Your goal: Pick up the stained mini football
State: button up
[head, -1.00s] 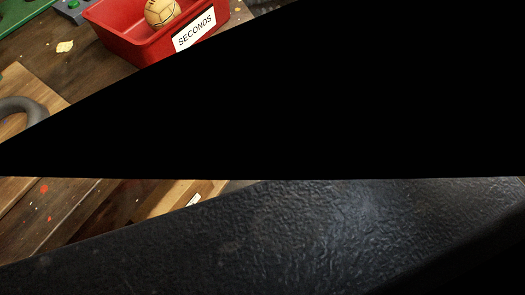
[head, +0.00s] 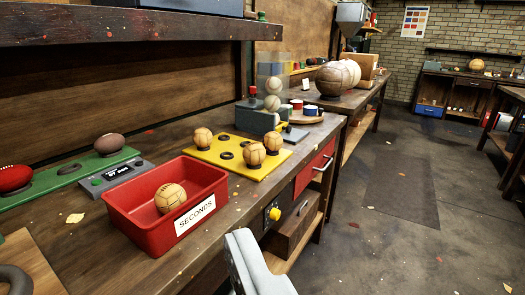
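Several small tan panelled footballs are in view. One ball (head: 171,198) lies inside a red bin (head: 140,230) labelled SECONDS. I cannot clearly tell at this size which ball is stained. A pale grey part, which seems to be mine, shows at the bottom edge, in front of the bench and apart from the balls. My gripper's fingertips cannot be made out.
A dark shelf (head: 120,27) overhangs the bench. Floor at right is clear.

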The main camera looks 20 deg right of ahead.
aim_at(272, 141)
jog(key=i+l+z, duration=0.15)
jog(key=i+z, duration=0.15)
jog(key=i, duration=0.25)
jog(key=i+z, duration=0.3)
jog(key=i, duration=0.25)
